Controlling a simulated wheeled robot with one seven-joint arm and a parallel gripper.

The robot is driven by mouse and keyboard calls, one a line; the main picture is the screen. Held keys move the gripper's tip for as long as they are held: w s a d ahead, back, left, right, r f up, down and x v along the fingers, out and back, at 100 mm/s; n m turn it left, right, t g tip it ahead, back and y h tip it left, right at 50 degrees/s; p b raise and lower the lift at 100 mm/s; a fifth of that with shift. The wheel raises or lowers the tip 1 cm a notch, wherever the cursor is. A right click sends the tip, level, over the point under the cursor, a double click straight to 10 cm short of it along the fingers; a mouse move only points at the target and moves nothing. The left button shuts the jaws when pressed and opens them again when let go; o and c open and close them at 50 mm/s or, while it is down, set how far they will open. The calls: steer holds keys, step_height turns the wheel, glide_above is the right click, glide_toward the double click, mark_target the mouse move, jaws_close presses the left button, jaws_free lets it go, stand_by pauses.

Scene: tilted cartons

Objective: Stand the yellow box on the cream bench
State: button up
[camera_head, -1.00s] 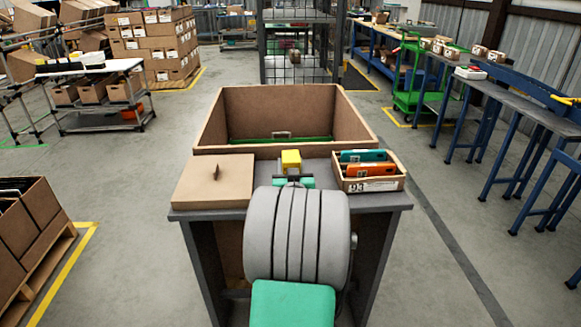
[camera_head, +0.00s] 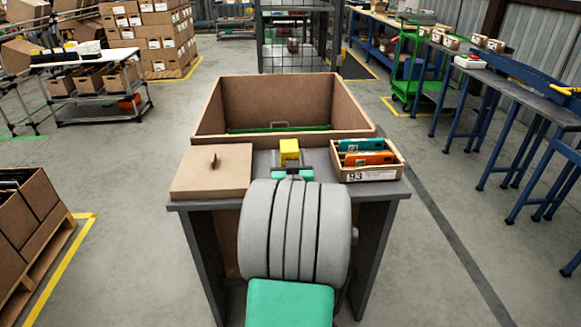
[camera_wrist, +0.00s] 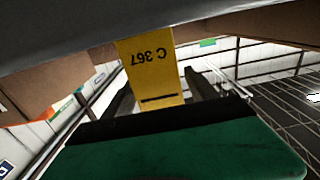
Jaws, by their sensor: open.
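The yellow box (camera_head: 289,151) is small in the head view, just beyond my arm above the grey bench top (camera_head: 265,164). In the wrist view the yellow box (camera_wrist: 158,68) fills the upper middle, its print "C 367" upside down. My gripper (camera_wrist: 157,84) is open, with a dark finger on each side of the box's lower part; I cannot tell whether they touch it. In the head view my gripper (camera_head: 291,172) is mostly hidden behind my arm. The box's base is hidden there. No bench clearly looks cream; the one under my arm is grey.
A brown carton lid or block (camera_head: 213,172) lies left of the box. A small tray (camera_head: 368,174) marked 93, with teal and orange packs, stands to the right. A large open carton (camera_head: 285,138) stands behind.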

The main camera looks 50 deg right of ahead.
mark_target(288, 141)
steer(key=v, duration=0.9)
steer(key=shift+s+a, duration=0.25)
steer(key=shift+o, duration=0.4)
steer(key=shift+r, duration=0.35)
steer(key=w+d+r+p, duration=0.3)
steer(key=shift+w+d+r, duration=0.15)
steer(key=shift+w+d, duration=0.1)
steer(key=x, duration=0.7)
steer(key=shift+w+d+f, duration=0.15)
steer(key=shift+d+f, duration=0.15)
steer(key=shift+c, duration=0.2)
jaws_close()
